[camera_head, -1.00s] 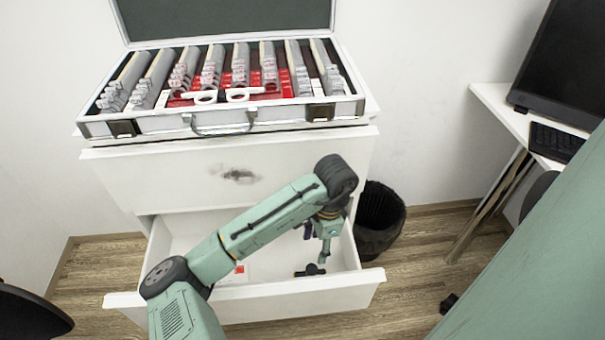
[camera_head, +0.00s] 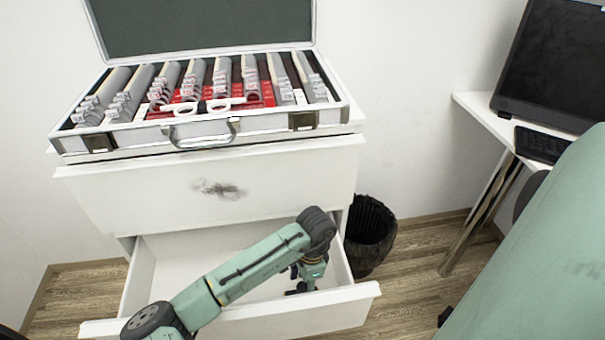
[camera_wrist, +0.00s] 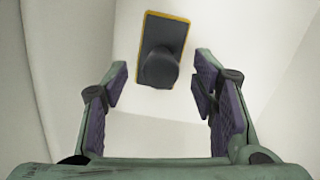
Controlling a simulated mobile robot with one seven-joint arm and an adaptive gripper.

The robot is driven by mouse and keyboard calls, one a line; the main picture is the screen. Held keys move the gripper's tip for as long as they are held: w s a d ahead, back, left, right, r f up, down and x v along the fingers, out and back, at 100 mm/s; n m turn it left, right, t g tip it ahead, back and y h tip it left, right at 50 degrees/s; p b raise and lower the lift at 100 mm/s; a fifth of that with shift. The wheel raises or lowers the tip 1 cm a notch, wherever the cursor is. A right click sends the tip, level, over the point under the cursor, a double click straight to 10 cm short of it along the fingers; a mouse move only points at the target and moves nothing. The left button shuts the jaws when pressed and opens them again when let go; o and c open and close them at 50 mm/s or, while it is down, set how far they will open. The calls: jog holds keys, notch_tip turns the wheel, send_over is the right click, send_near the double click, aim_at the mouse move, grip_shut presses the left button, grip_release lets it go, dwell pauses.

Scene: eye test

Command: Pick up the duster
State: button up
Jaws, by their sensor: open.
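The duster (camera_wrist: 173,35) shows in the wrist view as a dark rectangular block with a yellow edge and a round black knob on top. It lies on the white floor of the open lower drawer (camera_head: 230,325). In the head view a small black part, likely the duster (camera_head: 296,290), shows beside my gripper (camera_head: 313,284), which partly hides it. In the wrist view my gripper (camera_wrist: 160,95) is open and empty. The knob is just beyond the fingertips, roughly midway between them, and no finger appears to touch it.
The upper drawer (camera_head: 210,190) is shut and has a dark smudge on its front. An open lens case (camera_head: 200,130) stands on the cabinet. A black bin (camera_head: 370,235) is to the right. A white desk (camera_head: 480,115) holds a monitor (camera_head: 550,65) and keyboard (camera_head: 543,145).

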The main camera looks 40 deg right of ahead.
jog(key=shift+a+f, duration=0.15)
jog(key=shift+f, duration=1.1)
jog(key=shift+c, duration=0.5)
grip_shut()
